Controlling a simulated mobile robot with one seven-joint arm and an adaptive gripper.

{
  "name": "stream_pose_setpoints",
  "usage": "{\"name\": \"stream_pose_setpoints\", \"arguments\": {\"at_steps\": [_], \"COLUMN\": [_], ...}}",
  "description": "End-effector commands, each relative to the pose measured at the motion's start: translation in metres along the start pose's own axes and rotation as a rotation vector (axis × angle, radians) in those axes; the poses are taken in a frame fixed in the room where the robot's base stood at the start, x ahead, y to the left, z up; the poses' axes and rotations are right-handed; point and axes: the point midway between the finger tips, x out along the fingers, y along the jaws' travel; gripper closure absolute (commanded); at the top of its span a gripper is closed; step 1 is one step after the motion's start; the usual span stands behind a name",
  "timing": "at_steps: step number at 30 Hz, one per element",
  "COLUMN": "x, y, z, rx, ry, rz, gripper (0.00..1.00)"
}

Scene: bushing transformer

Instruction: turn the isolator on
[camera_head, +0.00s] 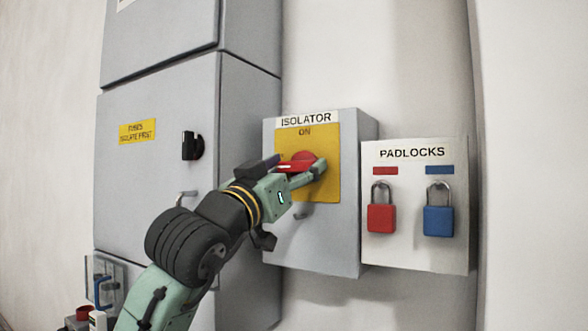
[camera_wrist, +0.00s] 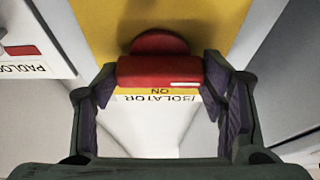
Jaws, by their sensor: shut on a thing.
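The isolator (camera_head: 270,220) is a grey wall box in the head view. It has a yellow plate (camera_head: 331,190) marked ON at its top and a red rotary handle (camera_head: 306,157). The handle lies about level across the plate, its white-marked end to the left. My gripper (camera_head: 298,168) is shut on the handle, one finger at each end. In the wrist view, which is upside down, the red handle (camera_wrist: 160,70) sits between the two finger pads of the gripper (camera_wrist: 160,82). The lower part of the plate is partly behind my gripper.
A padlocks board (camera_head: 415,240) with a red padlock (camera_head: 381,218) and a blue padlock (camera_head: 438,220) is close on the right. A tall grey cabinet (camera_head: 160,225) with a black knob (camera_head: 193,147) stands on the left, behind my arm.

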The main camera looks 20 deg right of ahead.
Motion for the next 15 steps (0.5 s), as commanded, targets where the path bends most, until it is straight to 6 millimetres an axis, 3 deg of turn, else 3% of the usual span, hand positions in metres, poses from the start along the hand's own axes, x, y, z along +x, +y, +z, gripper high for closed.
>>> {"name": "stream_pose_setpoints", "arguments": {"at_steps": [15], "x": [0.0004], "y": [-0.0015], "z": [-0.0013], "rx": [0.109], "ry": [0.000], "rz": [0.044], "gripper": [0.63]}}
